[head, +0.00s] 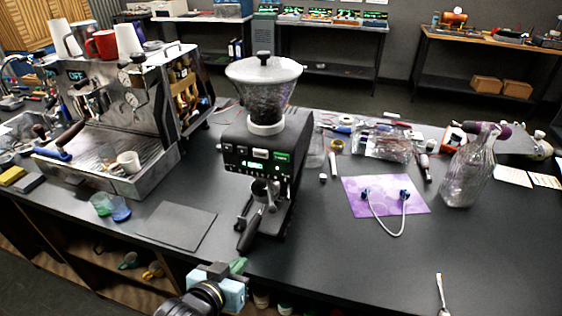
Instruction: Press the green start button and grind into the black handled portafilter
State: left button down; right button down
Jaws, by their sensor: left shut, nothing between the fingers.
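The grinder (262,140) stands mid-counter, with a clear hopper of beans (264,90) on top. Its black front panel carries small buttons and green lit displays (254,165); which spot is the green start button is too small to tell. The black handled portafilter (248,234) sits at the grinder's front under the spout, its handle pointing toward me. Whether grounds are in it cannot be made out. My left gripper (238,267) is shut and empty, low at the counter's front edge, just below the handle and apart from it. My right gripper is out of view.
An espresso machine (125,120) with cups on top stands left. A dark mat (177,225) and small green and blue cups (112,207) lie between. Right are a purple sheet (372,208) with a cable, a glass bottle (466,170) and tools. The front right counter is mostly clear.

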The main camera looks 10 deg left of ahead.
aim_at(281, 157)
pick_arm(q)
jog(key=w+d+r+t+h, duration=0.1)
jog(key=d+r+t+h, duration=0.1)
jog(key=r+t, duration=0.4)
jog(key=w+d+r+t+h, duration=0.1)
jog(key=d+r+t+h, duration=0.2)
jog(key=r, duration=0.8)
jog(key=t+h, duration=0.2)
jog(key=t, duration=0.1)
jog(key=shift+w+r+t, duration=0.3)
jog(key=shift+r, duration=0.1)
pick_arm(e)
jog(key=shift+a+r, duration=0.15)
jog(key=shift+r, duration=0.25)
